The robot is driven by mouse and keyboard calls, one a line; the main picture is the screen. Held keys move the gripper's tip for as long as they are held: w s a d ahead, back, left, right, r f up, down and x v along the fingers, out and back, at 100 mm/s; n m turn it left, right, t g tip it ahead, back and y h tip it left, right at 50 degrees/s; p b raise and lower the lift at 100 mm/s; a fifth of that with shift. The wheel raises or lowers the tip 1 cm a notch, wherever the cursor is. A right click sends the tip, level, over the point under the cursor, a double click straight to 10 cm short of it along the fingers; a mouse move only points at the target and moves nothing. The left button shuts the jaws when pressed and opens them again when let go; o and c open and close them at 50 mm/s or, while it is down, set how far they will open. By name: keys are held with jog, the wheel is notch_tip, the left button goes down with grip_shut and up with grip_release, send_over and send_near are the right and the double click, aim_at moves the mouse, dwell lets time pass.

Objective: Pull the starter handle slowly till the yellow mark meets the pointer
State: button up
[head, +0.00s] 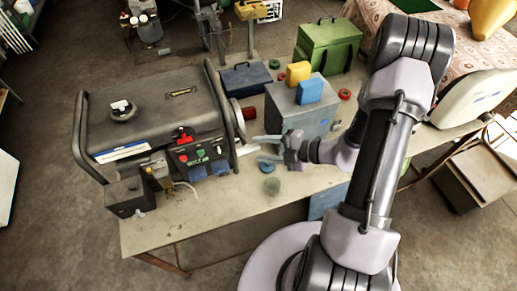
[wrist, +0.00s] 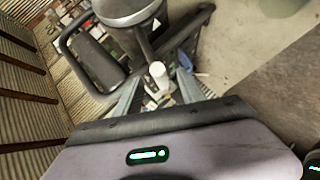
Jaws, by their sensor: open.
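The generator (head: 150,105), a dark grey body in a black tube frame, stands on the left of the table in the head view. My gripper (head: 257,149) is open at its right end, fingers pointing left at the frame. A small pale grip, seemingly the starter handle (wrist: 158,72), shows between the open fingers in the wrist view. I cannot tell whether either finger touches it. In the head view a pale piece (head: 246,149) lies near the fingertips. I cannot make out the yellow mark or the pointer in either view.
A grey box (head: 298,112) with a yellow block (head: 298,72) and a blue block (head: 309,91) on top stands just behind my gripper. A small greenish jar (head: 272,186) stands close in front of it. The table's front left (head: 165,230) is bare.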

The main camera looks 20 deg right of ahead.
jog(key=shift+x, duration=1.1)
grip_shut()
jog(key=shift+s+r, duration=0.1)
jog(key=shift+s, duration=0.05)
